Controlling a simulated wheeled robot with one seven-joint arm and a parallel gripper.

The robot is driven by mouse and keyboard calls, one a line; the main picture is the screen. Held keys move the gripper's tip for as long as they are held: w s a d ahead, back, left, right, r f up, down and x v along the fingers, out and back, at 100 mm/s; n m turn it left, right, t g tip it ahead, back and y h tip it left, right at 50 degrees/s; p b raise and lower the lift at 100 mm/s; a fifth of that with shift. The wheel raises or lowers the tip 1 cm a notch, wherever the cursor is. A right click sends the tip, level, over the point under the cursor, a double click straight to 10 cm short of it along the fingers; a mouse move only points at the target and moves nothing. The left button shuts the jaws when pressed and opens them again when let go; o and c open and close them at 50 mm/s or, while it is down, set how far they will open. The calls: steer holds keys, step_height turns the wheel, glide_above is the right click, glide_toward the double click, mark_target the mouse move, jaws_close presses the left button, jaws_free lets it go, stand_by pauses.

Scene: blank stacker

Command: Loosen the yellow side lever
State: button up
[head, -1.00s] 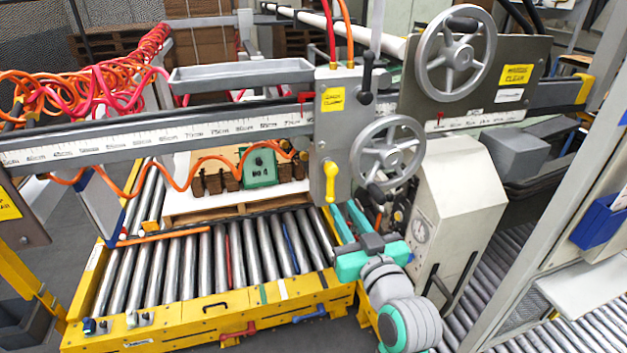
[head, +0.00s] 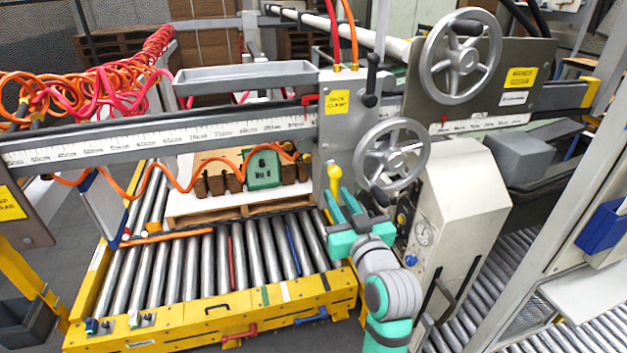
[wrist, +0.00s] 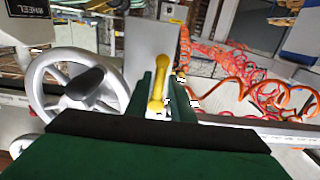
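The yellow side lever (head: 334,180) hangs on the grey clamp housing (head: 337,130) below its yellow label, with its knob end low. My gripper (head: 338,197) is just below and in front of it, fingers pointing up toward it. In the wrist view, the yellow lever (wrist: 159,85) shows between the two green fingers of my gripper (wrist: 161,90), which stand apart. I cannot tell whether either finger touches it. The lever's lower end is partly hidden by the fingers in the head view.
A grey handwheel (head: 391,154) is close to the right of the lever; it also shows in the wrist view (wrist: 72,88). A larger handwheel (head: 460,56) is above. The ruler beam (head: 200,139) runs left, with an orange hose (head: 190,184) hanging beneath.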

steer(key=shift+x, duration=0.85)
steer(key=shift+w+a, duration=0.1)
steer(key=shift+a, duration=0.15)
steer(key=m, duration=0.2)
steer(key=a+m, duration=0.1)
steer(key=m, duration=0.1)
steer(key=shift+s+a+r, duration=0.2)
steer(key=shift+s, duration=0.2)
steer(key=a+r+m, duration=0.3)
steer(key=r+m, duration=0.1)
steer(key=m, duration=0.9)
steer(key=v, duration=1)
steer(key=shift+a, duration=0.2)
steer(key=shift+r, duration=0.15)
steer(key=shift+w, duration=0.1)
